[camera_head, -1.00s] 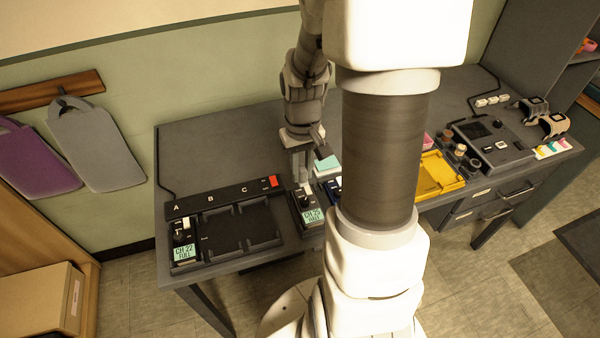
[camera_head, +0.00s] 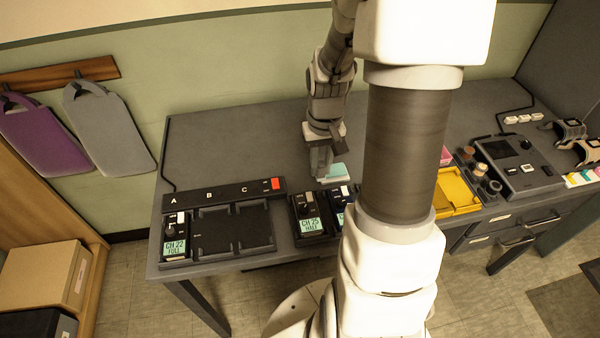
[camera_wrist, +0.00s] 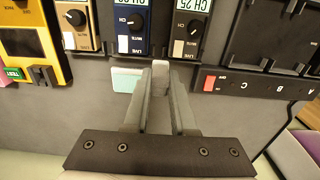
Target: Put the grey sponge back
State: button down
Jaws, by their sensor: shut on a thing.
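My gripper (camera_wrist: 160,82) is shut on a small pale grey block (camera_wrist: 161,68), which looks like the grey sponge. The block shows between the fingertips in the wrist view, at the table side of the black radio marked CH 25 (camera_wrist: 188,28). In the head view my gripper (camera_head: 321,172) points down over the desk, behind the radios and just left of a teal pad (camera_head: 338,171). The pad also shows beside the fingers in the wrist view (camera_wrist: 124,80). In the head view I cannot make out the held block.
A black charger tray marked A, B, C (camera_head: 232,226) holds a radio (camera_head: 175,236) in its left slot. A blue radio (camera_wrist: 132,25) stands next to CH 25. A yellow tray (camera_head: 455,192) and a grey console (camera_head: 518,165) lie right. The desk (camera_head: 235,145) behind the charger is clear.

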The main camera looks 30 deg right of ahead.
jog(key=w+f, duration=0.1)
jog(key=w, duration=0.1)
jog(key=w+a+f, duration=0.1)
jog(key=w+f, duration=0.1)
jog(key=w, duration=0.1)
jog(key=w+f, duration=0.1)
jog(key=w, duration=0.1)
jog(key=shift+w+a+f, duration=0.15)
jog(key=shift+a+f, duration=0.15)
jog(key=shift+a, duration=0.05)
jog(key=shift+f+b, duration=0.45)
jog(key=shift+f, duration=1.5)
jog(key=shift+f, duration=0.15)
jog(key=c, duration=0.7)
grip_release()
jog(key=shift+c, duration=0.2)
